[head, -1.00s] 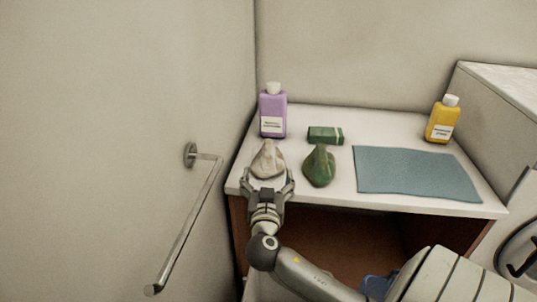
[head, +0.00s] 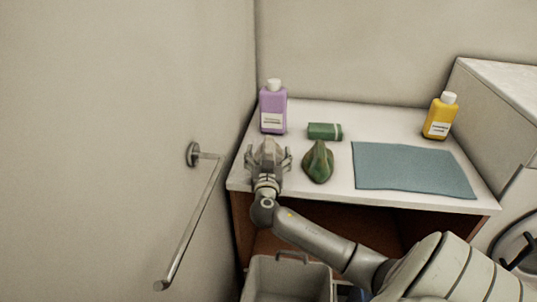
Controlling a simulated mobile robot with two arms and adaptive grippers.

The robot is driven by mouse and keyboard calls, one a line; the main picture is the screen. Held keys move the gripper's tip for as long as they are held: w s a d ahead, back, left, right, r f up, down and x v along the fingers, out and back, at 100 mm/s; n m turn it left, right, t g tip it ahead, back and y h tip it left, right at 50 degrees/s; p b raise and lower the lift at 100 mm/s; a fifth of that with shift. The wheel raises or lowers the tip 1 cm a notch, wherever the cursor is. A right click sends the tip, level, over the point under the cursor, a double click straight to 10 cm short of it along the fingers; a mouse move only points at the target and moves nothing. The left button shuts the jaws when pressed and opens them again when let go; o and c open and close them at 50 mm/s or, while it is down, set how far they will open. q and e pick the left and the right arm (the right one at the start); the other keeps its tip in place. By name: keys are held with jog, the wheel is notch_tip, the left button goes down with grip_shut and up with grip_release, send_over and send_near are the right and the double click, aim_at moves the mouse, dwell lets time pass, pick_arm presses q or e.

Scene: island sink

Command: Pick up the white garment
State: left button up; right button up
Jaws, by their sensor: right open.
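The white garment (head: 267,147) is a small crumpled heap at the left end of the white counter (head: 305,193). It is mostly hidden behind my right gripper (head: 268,157). That gripper is open, with its fingers spread to the left and right of the garment. I cannot tell whether they touch it. My left gripper is not in view.
A blue-grey mat (head: 412,170) and a yellow bottle (head: 440,116) are to the right. A wall rail (head: 190,232) is at left; a grey bin (head: 290,280) is below.

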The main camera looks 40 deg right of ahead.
jog(key=c, duration=1.1)
